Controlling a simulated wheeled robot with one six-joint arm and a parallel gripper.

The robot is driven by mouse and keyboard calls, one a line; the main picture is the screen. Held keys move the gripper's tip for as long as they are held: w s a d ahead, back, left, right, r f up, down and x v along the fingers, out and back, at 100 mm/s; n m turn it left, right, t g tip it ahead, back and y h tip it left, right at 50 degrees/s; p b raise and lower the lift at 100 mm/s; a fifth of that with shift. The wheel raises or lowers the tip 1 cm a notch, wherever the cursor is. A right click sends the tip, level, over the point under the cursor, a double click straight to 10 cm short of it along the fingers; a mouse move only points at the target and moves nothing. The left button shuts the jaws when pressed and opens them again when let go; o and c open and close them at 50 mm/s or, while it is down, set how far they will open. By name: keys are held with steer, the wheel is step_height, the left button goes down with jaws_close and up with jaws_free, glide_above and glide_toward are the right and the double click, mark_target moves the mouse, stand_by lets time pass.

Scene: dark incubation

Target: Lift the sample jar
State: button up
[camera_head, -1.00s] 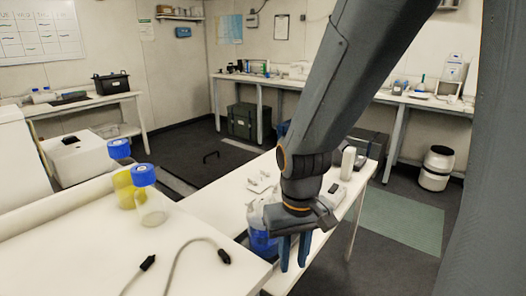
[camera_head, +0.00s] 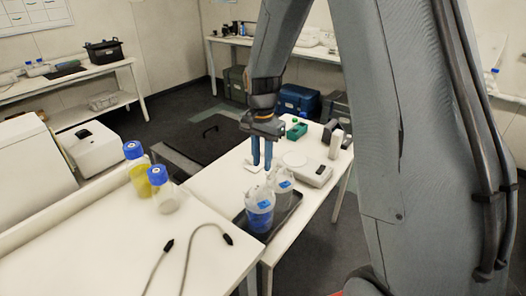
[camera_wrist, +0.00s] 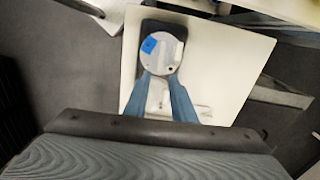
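Two jars stand upright in a dark tray (camera_head: 290,217) on the lower table: one with blue contents (camera_head: 259,212) and a clear one with a blue label (camera_head: 284,184). The pictures do not mark which is the sample jar. My gripper (camera_head: 262,168) points down just behind and above the jars, its two blue fingers apart with nothing held. In the wrist view, the open gripper (camera_wrist: 160,76) has its fingertips by the lower edge of a round jar top with a blue label (camera_wrist: 162,52). I cannot tell whether they touch it.
Two blue-capped bottles, one yellow (camera_head: 137,170) and one clear (camera_head: 163,190), stand on the left bench near dark cable ends (camera_head: 228,239). A white device (camera_head: 311,172) and a green item (camera_head: 297,131) lie on the lower table beyond the tray.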

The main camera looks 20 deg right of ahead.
mark_target(262, 186)
step_height(262, 186, down, 10)
steer(key=b, duration=0.6)
steer(key=shift+w, duration=0.1)
jaws_close()
steer(key=shift+r, duration=0.1)
stand_by(1.2)
steer(key=shift+r+p, duration=2.2)
steer(key=shift+r, duration=0.75)
